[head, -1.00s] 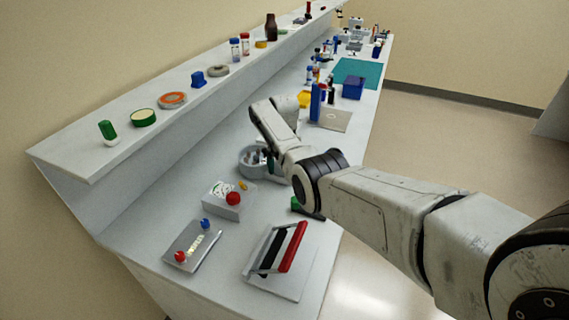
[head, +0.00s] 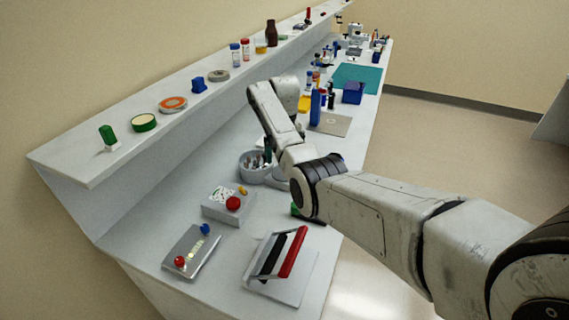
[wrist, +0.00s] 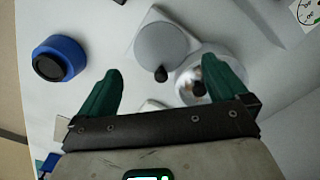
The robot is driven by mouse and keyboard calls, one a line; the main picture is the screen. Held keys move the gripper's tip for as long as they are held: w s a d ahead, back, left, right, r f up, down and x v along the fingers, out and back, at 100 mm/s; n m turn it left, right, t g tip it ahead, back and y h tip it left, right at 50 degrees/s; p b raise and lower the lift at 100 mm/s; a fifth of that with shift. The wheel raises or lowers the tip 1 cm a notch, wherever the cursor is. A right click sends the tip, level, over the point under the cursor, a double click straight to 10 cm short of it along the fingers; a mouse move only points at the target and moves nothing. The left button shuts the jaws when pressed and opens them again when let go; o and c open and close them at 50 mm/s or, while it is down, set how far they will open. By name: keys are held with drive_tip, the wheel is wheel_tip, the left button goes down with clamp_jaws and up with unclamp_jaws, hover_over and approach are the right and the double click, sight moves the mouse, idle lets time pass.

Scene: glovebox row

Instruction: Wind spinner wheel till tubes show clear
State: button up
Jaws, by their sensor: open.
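The spinner's grey round wheel (wrist: 165,42) shows in the wrist view on a pale square base, with a small dark knob (wrist: 161,74) at its near edge. Beside it on the right is a shiny round bowl (wrist: 228,66), partly covered by my right finger. In the head view the grey bowl (head: 250,168) holds several tubes; their contents are too small to judge. My gripper (wrist: 162,66) is open, its green fingers apart on either side of the wheel's near edge, with nothing held. In the head view my arm hides the wheel and most of the gripper.
A blue ringed object (wrist: 60,58) stands left of the wheel. A box with a gauge and red button (head: 228,205), a switch plate (head: 190,250) and a red-handled press (head: 285,265) stand nearer. A raised shelf (head: 100,165) runs along the left.

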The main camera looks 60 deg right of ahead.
drive_tip(key=shift+r, duration=2)
drive_tip(key=f+n, duration=0.5)
drive_tip(key=n, duration=0.1)
drive_tip(key=f+n+b, duration=0.1)
drive_tip(key=f+n, duration=0.4)
drive_tip(key=f, duration=0.1)
drive_tip(key=shift+w+d+n, duration=0.2)
drive_tip(key=shift+n, duration=0.2)
drive_tip(key=shift+r, duration=0.1)
drive_tip(key=c, duration=0.7)
